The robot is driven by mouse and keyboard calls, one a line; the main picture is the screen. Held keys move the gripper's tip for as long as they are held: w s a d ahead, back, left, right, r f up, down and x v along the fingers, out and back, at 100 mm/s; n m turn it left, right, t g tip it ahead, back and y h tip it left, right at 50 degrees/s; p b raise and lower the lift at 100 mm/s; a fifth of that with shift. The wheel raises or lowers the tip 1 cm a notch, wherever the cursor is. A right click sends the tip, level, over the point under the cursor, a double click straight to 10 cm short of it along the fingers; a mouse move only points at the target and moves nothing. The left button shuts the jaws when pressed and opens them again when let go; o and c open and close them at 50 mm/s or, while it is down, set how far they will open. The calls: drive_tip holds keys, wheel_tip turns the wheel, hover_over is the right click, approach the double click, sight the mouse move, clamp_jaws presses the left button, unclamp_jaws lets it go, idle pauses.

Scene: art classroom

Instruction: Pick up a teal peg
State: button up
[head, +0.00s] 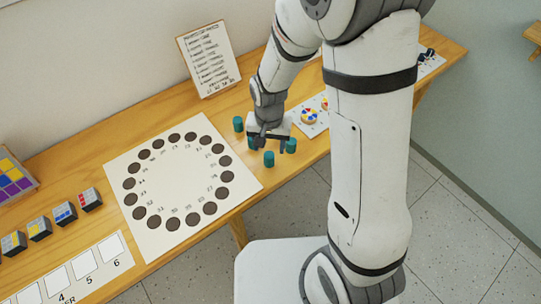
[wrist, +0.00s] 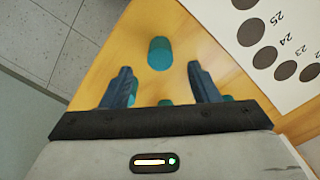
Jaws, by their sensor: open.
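Several teal pegs stand on the wooden table between the white board with dark holes and the puzzle card. In the head view one peg (head: 238,123) is left of my gripper (head: 268,146), one peg (head: 269,159) is in front of it and one peg (head: 291,146) is to its right. Another is partly hidden by the gripper. In the wrist view my gripper (wrist: 160,84) is open with nothing held. A teal peg (wrist: 160,53) stands beyond the fingertips, roughly centred between them. Other pegs show partly between and behind the fingers.
The white board (head: 165,180) has a ring of dark numbered holes, all without pegs. A printed sign (head: 208,60) leans on the wall behind. Patterned cubes (head: 65,214) and a numbered strip (head: 75,270) lie at the left. The table's front edge is close to the pegs.

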sight(269, 155)
drive_tip(key=shift+f+p, duration=0.35)
drive_tip(key=shift+f, duration=2.5)
drive_tip(key=shift+c, duration=0.5)
drive_tip(key=c, duration=0.9)
